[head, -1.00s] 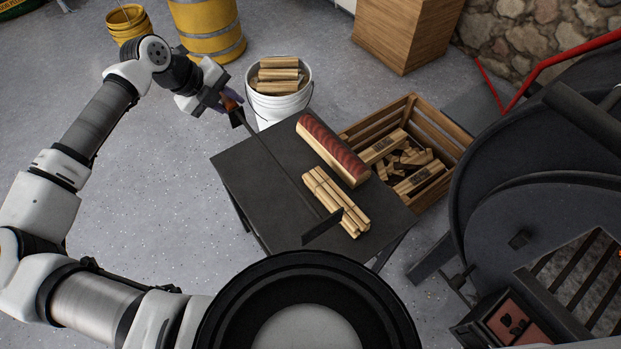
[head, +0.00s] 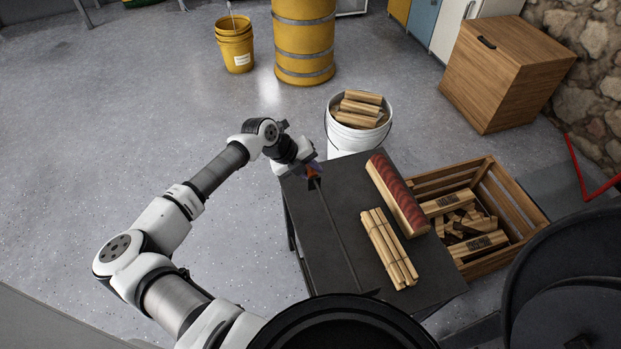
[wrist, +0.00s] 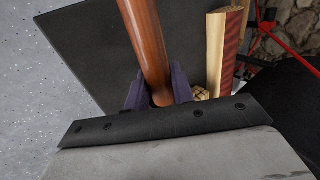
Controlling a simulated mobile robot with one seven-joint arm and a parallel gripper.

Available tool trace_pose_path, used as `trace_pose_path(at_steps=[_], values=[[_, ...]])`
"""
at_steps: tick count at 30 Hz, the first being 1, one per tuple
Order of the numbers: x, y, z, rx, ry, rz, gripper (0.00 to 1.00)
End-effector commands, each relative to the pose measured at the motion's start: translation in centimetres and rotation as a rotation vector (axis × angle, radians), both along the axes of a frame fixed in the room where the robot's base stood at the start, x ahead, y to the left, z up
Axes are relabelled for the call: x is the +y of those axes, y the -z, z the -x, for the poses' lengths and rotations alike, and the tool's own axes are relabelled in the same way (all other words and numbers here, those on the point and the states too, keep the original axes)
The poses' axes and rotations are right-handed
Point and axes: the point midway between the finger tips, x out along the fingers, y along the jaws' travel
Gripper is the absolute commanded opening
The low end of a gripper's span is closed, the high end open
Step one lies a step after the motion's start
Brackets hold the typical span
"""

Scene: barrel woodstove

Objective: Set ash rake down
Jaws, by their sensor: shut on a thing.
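The ash rake (head: 336,232) has a long thin dark shaft and a reddish-brown wooden handle, which fills the upper middle of the wrist view (wrist: 147,45). My gripper (head: 313,171) is shut on the handle at the far left corner of the dark table (head: 318,222). The shaft runs over the tabletop toward the near edge. The rake's head is mostly hidden behind my own body at the bottom of the head view. I cannot tell whether the rake touches the table.
A bundle of sticks (head: 389,248) and a red-topped log (head: 397,195) lie on the table's right half. A white bucket of wood (head: 358,125) stands behind, a wooden crate (head: 515,200) to the right. The black stove (head: 565,270) is at lower right.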

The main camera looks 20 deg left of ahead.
Motion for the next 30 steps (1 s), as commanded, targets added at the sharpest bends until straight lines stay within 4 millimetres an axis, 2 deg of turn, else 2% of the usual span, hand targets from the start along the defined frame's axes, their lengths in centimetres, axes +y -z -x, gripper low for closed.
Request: trace_pose_path(at_steps=[9, 17, 18, 22, 23, 30], values=[[-0.1, 3.9, 0.0, 0.0, 0.0, 0.002, 0.0], [0.0, 4.1, 0.0, 0.0, 0.001, 0.0, 0.0], [0.0, 4.2, 0.0, 0.0, 0.001, -0.001, 0.25], [0.0, 4.2, 0.0, 0.0, 0.001, -0.001, 0.42], [0.0, 4.1, 0.0, 0.0, 0.001, -0.001, 0.46], [0.0, 4.1, 0.0, 0.0, 0.001, -0.001, 0.46]])
